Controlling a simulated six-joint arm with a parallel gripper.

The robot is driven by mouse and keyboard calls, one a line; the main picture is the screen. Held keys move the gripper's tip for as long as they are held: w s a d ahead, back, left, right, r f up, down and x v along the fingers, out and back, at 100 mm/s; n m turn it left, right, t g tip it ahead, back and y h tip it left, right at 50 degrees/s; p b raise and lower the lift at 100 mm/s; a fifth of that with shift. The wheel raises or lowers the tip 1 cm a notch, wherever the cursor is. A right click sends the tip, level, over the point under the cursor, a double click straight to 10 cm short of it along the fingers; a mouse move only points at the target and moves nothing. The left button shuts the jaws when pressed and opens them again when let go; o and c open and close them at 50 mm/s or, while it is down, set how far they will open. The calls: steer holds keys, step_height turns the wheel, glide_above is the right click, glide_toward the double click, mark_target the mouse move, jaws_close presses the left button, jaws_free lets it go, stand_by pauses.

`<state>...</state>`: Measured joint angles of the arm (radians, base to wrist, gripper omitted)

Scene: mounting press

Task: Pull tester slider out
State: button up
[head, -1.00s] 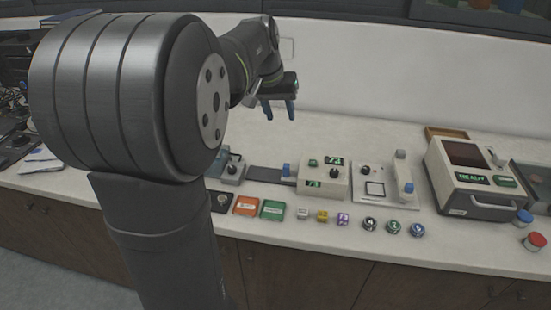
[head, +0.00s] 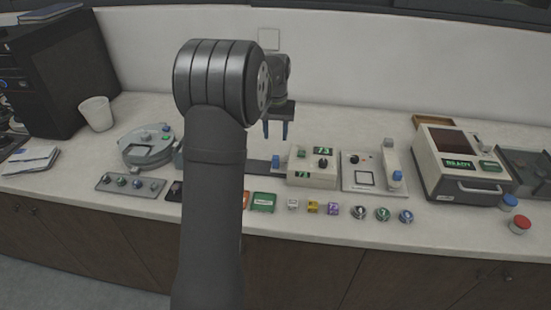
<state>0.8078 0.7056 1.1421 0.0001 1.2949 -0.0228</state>
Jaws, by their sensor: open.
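A beige box with green number displays (head: 316,172), seemingly the tester, stands on the counter in the middle. A dark flat rail (head: 256,167) runs out from its left side, and a small blue knob (head: 276,161) stands by the box's left end, seemingly the slider's handle. My gripper (head: 275,131) points down with its two dark blue fingers apart and nothing between them. In the picture it is just above the blue knob; the exact height and depth gap cannot be told. My arm hides the left part of the rail.
Right of the box is a pale unit with a blue-tipped lever (head: 396,175), then a larger READY machine (head: 460,165). Small cubes (head: 313,207) and round pieces (head: 382,214) lie in front. A round grey device (head: 147,147) and a cup (head: 96,113) stand at left.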

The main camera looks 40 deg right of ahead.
mark_target(275, 157)
step_height(275, 157, down, 11)
stand_by(0.3)
jaws_close()
